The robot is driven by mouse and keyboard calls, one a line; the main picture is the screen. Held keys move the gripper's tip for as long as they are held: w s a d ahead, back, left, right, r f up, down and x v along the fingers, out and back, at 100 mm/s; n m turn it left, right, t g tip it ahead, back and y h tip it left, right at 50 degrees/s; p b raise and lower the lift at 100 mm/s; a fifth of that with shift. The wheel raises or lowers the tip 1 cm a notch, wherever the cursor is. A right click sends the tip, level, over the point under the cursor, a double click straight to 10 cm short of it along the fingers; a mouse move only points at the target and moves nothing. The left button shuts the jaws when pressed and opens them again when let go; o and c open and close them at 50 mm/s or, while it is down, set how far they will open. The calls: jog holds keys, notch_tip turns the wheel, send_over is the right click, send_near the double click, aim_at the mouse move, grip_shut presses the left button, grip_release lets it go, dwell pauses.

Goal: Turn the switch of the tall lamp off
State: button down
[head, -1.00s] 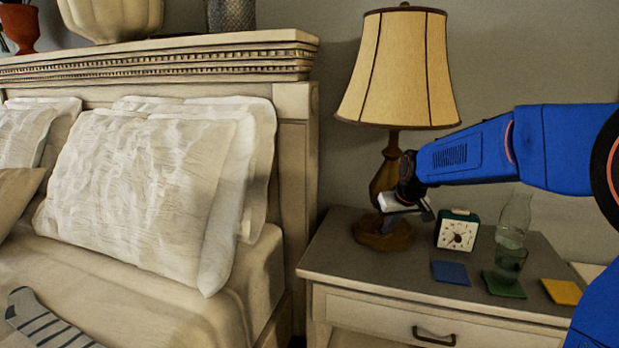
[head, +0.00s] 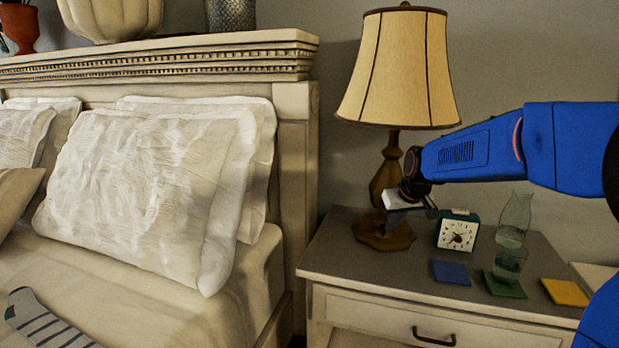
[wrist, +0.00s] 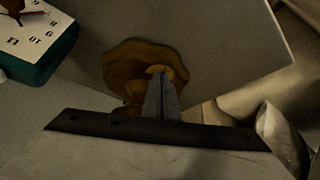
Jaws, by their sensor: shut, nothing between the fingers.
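The tall lamp (head: 398,75) stands on the nightstand, with a tan shade, a brown turned stem and a scalloped brown foot. In the wrist view the shut, empty fingers (wrist: 162,78) point at the lamp's foot (wrist: 125,60). A small rounded brown piece (wrist: 173,72) shows right at the fingertips; I cannot tell whether it is the switch or whether the fingers touch it.
The nightstand (head: 335,262) also holds a green alarm clock (head: 458,232) right of the gripper, a glass carafe (head: 514,220), a glass (head: 510,263), and blue, green and yellow coasters. The bed with white pillows (head: 150,190) is to the left.

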notch_tip(320, 180, up, 5)
dwell(0.4)
jog(key=s+d+m, duration=0.1)
jog(key=s+d, duration=0.2)
jog(key=s, duration=1.8)
jog(key=s+d+f, duration=0.1)
jog(key=s+f, duration=0.3)
jog(key=s, duration=0.6)
jog(key=s+f+m+h, duration=0.1)
jog(key=s+f, duration=0.3)
jog(key=s, duration=0.6)
jog(key=shift+d+f+g, duration=0.35)
jog(key=shift+g, duration=0.05)
jog(key=shift+s, duration=0.1)
